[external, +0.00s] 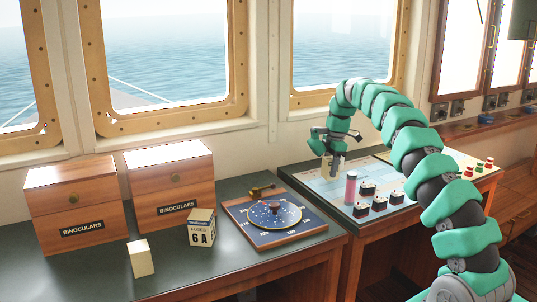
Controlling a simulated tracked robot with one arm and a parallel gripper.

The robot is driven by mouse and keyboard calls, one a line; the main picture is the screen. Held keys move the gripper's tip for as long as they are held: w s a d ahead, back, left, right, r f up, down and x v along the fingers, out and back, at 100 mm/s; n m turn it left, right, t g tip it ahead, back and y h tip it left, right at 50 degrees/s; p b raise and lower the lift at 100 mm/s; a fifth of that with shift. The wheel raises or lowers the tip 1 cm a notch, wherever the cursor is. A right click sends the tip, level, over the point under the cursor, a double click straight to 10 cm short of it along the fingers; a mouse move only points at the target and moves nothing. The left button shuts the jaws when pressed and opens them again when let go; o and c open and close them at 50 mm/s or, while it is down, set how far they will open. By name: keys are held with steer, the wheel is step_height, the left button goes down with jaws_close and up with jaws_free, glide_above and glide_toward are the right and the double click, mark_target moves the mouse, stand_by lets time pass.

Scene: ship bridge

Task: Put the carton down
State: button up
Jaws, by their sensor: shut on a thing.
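My gripper (333,168) is at the end of the green arm, pointing down above the left part of the chart table. It is shut on a small cream carton (326,172), mostly hidden by the fingers. Whether the carton touches the chart below cannot be told. Two similar cartons stand on the dark counter at the left: one marked "FUSES 6A" (201,229) and a plain cream one (140,258).
The chart table (319,184) carries a pink cylinder (351,188) close to my gripper, several small black blocks (379,204), and red and green pieces (479,167). Two wooden binoculars boxes (80,213) and a dial board (273,216) stand on the counter.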

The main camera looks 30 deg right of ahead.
mark_target(335, 160)
step_height(335, 160, up, 8)
steer(key=shift+r, duration=0.15)
stand_by(0.3)
